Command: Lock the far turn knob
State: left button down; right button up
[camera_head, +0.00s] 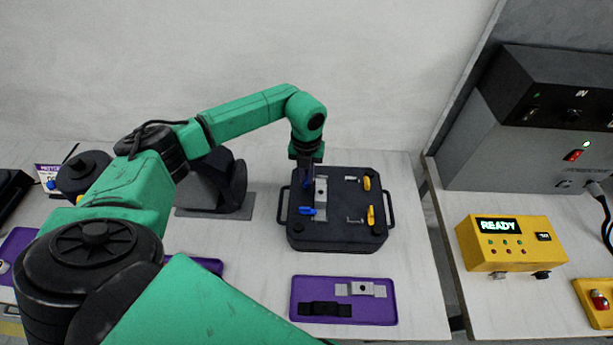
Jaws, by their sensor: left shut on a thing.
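A dark fixture plate (335,232) with side handles lies on the table. My left gripper (307,180) points down over its far left part and is shut on the far blue turn knob (307,185), which it mostly hides. The near blue turn knob (307,211) shows clear of the gripper, its lever lying sideways. A light metal part with a dark hole (321,190) sits on the plate just right of the blue knobs. Two yellow knobs, one far (367,183) and one near (371,215), stand upright on the right side beside small metal brackets. My right gripper is not in view.
A purple tray (380,314) in front of the fixture holds a light metal part and a black part. A dark stand (222,185) is left of the fixture. On the right table are a yellow box reading READY (511,243) and a grey cabinet (510,150).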

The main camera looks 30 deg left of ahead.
pick_arm(q)
jog(key=m+b, duration=0.3)
jog(key=m, duration=0.1)
jog(key=shift+f, duration=0.15)
jog(key=m+b, duration=0.3)
jog(key=m, duration=0.1)
jog(key=shift+m, duration=0.4)
jog(key=m+b, duration=0.2)
jog(key=m, duration=0.1)
jog(key=shift+m, duration=0.3)
jog(key=m, duration=0.1)
jog(key=m+b, duration=0.1)
jog(key=m, duration=0.2)
jog(key=shift+r+b, duration=0.25)
jog(key=shift+b, duration=0.05)
jog(key=shift+w, duration=0.1)
jog(key=c, duration=0.9)
grip_release()
jog(key=shift+c, duration=0.2)
